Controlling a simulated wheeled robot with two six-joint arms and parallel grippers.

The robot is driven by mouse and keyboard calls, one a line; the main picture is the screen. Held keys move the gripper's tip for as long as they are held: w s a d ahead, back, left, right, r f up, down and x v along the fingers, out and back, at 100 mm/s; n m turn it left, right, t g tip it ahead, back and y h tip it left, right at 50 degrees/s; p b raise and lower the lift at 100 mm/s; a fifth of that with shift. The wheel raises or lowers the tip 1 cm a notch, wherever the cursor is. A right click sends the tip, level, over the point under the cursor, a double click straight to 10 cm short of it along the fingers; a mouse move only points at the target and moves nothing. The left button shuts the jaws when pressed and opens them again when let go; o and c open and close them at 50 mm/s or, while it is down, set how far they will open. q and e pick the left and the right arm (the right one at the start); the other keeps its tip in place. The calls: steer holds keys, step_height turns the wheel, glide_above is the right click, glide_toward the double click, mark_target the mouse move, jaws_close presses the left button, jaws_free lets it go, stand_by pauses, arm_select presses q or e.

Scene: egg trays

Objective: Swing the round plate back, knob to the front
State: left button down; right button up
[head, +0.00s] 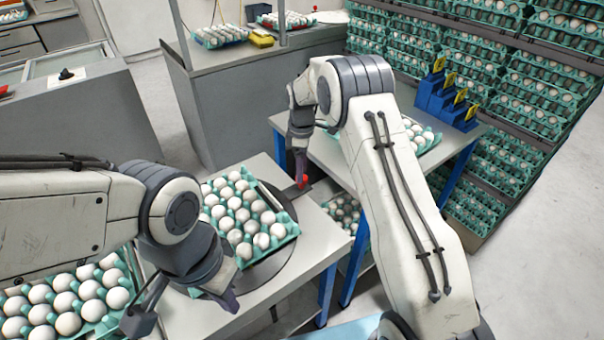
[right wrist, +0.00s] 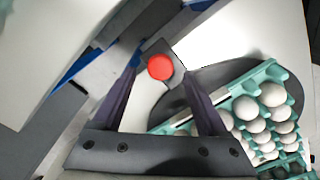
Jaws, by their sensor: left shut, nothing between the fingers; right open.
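The round plate (head: 268,268) is a dark disc on the grey table, mostly hidden by the teal egg tray (head: 284,222) on it. Its red knob (head: 302,183) sits on a dark tab sticking out at the plate's far right side. My right gripper (head: 300,172) is open and reaches down at the knob. In the right wrist view the knob (right wrist: 160,67) shows between the two spread fingers, and the plate (right wrist: 205,84) lies to the right. My left gripper (head: 230,302) is shut and empty by the near left side of the plate, partly hiding the tray's corner.
Another full egg tray (head: 98,325) lies at the lower left. A second table (head: 330,148) with a tray and blue holders (head: 446,103) stands behind my right arm. Stacked trays fill a rack (head: 520,120) on the right. The table's front right part (head: 318,240) is bare.

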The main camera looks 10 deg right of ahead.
steer(key=shift+f, duration=1.6)
steer(key=c, duration=1.2)
jaws_close()
steer(key=shift+r, duration=0.15)
